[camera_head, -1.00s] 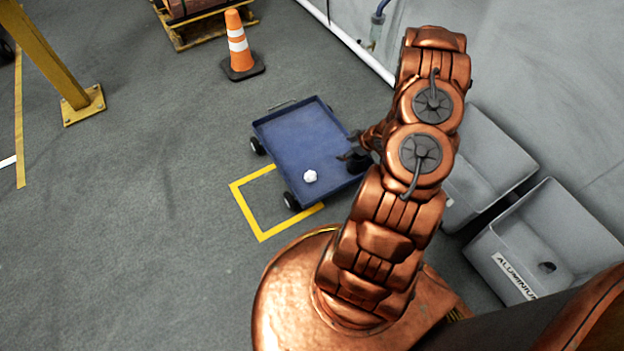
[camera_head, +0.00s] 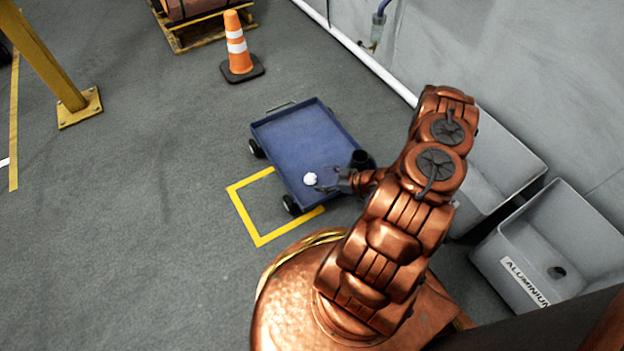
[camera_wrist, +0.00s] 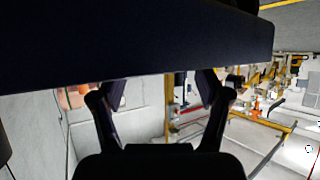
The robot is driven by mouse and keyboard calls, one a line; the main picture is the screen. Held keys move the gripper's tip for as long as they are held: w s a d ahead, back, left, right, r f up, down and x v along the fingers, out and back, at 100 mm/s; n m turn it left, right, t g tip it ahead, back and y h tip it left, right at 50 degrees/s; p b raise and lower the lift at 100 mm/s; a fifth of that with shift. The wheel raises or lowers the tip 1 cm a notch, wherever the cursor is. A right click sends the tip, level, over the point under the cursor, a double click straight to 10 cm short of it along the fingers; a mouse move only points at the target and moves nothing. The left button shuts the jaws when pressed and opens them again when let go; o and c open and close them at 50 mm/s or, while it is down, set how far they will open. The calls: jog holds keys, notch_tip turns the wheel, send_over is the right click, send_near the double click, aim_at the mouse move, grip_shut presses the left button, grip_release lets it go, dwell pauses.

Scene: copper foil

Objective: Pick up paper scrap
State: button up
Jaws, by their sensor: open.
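The paper scrap (camera_head: 310,179) is a small white crumpled ball. It lies on the blue cart (camera_head: 303,140), near its front side, in the head view. My gripper (camera_head: 325,183) reaches in from the right, low over the cart, with its fingers close beside the scrap. I cannot tell whether they touch it. In the wrist view my gripper (camera_wrist: 160,88) shows two fingers spread apart. A dark surface, probably the cart, fills the top of that view. The scrap does not show there.
Two grey bins stand at the right, one labelled ALUMINIUM (camera_head: 525,282). An orange cone (camera_head: 237,45) and a loaded pallet (camera_head: 185,38) stand behind the cart. A yellow post (camera_head: 50,65) is at left. Floor left of the cart is clear.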

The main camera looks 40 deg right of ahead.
aim_at(314, 178)
jog(key=b+x, duration=0.2)
jog(key=x, duration=0.2)
jog(key=shift+f, duration=0.2)
jog(key=shift+w+a+f, duration=0.2)
jog(key=shift+w, duration=0.3)
jog(key=c, duration=0.8)
